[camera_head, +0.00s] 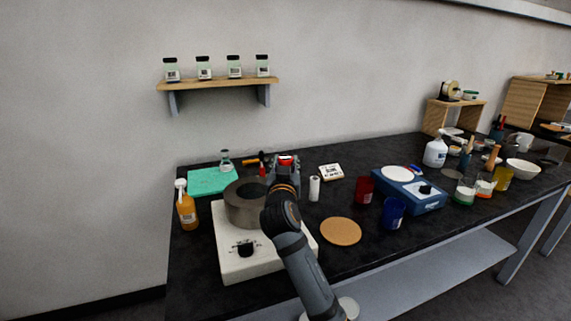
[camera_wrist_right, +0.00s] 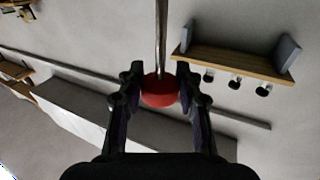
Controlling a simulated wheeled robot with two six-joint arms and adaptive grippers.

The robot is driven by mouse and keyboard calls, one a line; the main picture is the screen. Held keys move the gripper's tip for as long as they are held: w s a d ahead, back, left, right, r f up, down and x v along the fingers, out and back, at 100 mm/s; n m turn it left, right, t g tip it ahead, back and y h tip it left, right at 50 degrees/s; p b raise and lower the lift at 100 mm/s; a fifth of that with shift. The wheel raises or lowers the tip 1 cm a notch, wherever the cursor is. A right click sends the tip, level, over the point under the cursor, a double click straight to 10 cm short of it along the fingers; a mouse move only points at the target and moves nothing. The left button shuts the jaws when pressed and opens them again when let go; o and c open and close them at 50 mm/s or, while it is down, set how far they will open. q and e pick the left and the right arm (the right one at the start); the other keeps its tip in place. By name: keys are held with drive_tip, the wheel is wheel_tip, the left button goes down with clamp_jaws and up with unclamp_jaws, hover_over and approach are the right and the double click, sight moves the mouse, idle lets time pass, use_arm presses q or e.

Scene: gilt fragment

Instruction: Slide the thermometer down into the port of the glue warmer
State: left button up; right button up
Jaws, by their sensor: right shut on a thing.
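The glue warmer is a white base (camera_head: 235,262) with a black knob and a round grey pot (camera_head: 240,208) on top, at the front left of the black bench in the head view. Its port cannot be made out. My right gripper (camera_head: 286,163) is above the bench, beside and behind the pot. It is shut on the thermometer's red cap (camera_head: 287,158). In the right wrist view, the jaws (camera_wrist_right: 160,88) flank the red cap (camera_wrist_right: 160,92), and the thin metal stem (camera_wrist_right: 161,35) runs up the upside-down picture, so it points down. My left gripper is not in view.
An orange spray bottle (camera_head: 187,210) and a green mat (camera_head: 205,181) stand left of the warmer. A white cylinder (camera_head: 314,189), cork disc (camera_head: 341,231), red cup (camera_head: 364,189), blue cup (camera_head: 393,212) and blue device (camera_head: 425,200) stand to the right. A shelf (camera_head: 215,84) with jars hangs above.

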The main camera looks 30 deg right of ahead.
drive_tip(key=shift+f+b, duration=0.8)
drive_tip(key=shift+f, duration=0.25)
drive_tip(key=o, duration=1.1)
drive_tip(key=shift+r, duration=0.1)
drive_tip(key=shift+o, duration=0.2)
drive_tip(key=shift+r, duration=0.1)
wheel_tip(320, 180, up, 10)
drive_tip(key=shift+f, duration=0.1)
